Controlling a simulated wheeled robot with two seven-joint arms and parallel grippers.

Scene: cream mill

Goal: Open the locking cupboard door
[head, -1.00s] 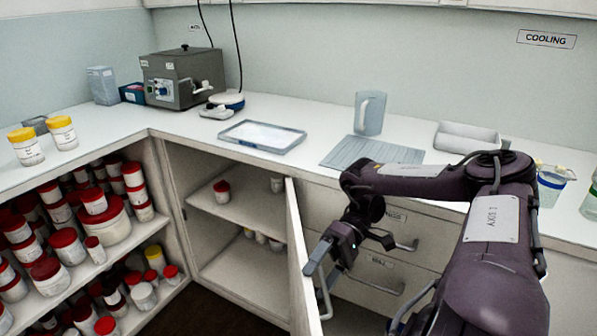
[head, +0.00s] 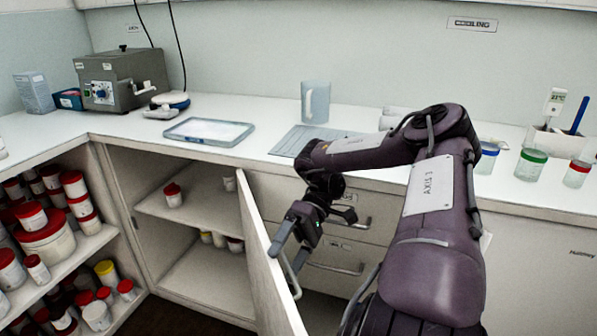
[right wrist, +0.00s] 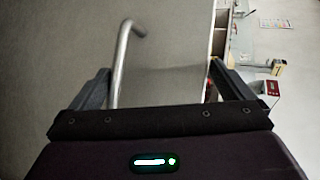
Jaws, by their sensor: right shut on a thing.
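The white cupboard door (head: 262,262) stands swung outward at the right side of the open cupboard, its inner face towards me in the head view. A grey bar handle (head: 289,272) is on its outer face. The handle also shows in the right wrist view (right wrist: 121,62), just inside the left finger. My right gripper (head: 286,238) is at the door's upper edge beside the handle, its fingers widely spaced and shut on the door. The exact contact is hard to see. My left gripper is not in view.
The open cupboard (head: 185,235) holds a few small jars. Shelves of red-lidded jars (head: 50,235) stand at the left. Drawers with bar handles (head: 335,268) lie right of the door. The worktop above bears a tray (head: 208,131), a jug (head: 315,102) and a grey machine (head: 120,80).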

